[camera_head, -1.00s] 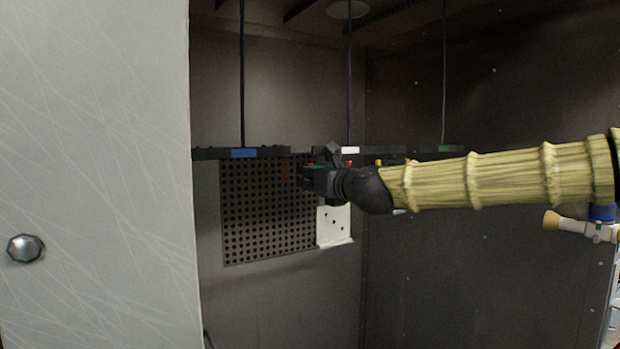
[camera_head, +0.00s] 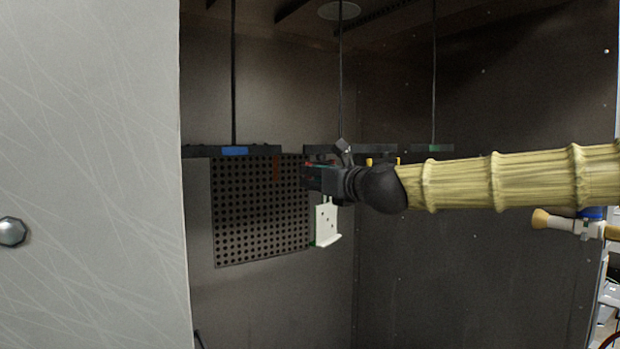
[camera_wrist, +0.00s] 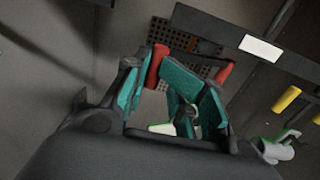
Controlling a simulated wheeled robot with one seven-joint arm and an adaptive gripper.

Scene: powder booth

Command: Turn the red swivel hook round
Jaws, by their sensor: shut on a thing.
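The red swivel hook (camera_wrist: 155,66) is under the dark hanging bar in the wrist view. One red piece sits between the teal finger pads, and another red piece shows to the right of them. My gripper (camera_wrist: 157,80) is shut on the hook. In the head view my gripper (camera_head: 313,178) is just below the middle bar, with a little red (camera_head: 320,163) beside it; it hides most of the hook. A white bracket (camera_head: 326,226) with holes hangs below my gripper, seen at an angle with a green edge. Its link to the hook is hidden.
A perforated dark panel (camera_head: 258,210) hangs left of the bracket, below a bar with a blue label (camera_head: 234,151). A yellow hook (camera_head: 369,162) is right of my gripper. A grey door panel (camera_head: 90,180) fills the left. The booth below is clear.

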